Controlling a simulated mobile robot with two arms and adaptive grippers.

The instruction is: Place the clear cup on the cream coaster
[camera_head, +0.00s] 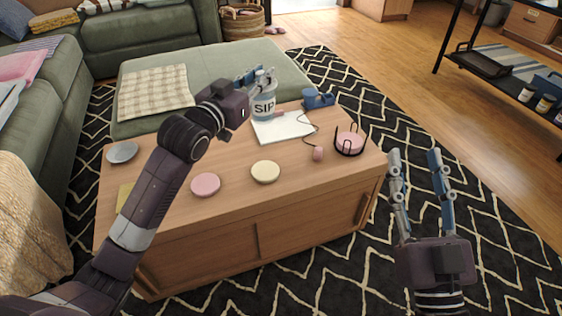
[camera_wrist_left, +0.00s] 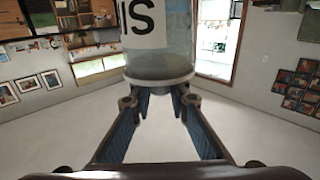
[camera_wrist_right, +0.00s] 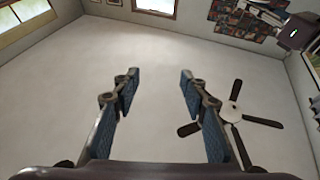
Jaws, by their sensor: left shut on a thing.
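The cream coaster (camera_head: 265,171) lies flat and bare near the table's front middle, nearer than the cup. My right gripper (camera_head: 418,165) is open and empty, right of the table.
A pink coaster (camera_head: 205,184) lies left of the cream one. A black holder with pink coasters (camera_head: 349,142) and a small pink object (camera_head: 318,153) are to the right. White paper (camera_head: 295,127), a blue object (camera_head: 318,98) and a grey dish (camera_head: 122,152) are also on the table.

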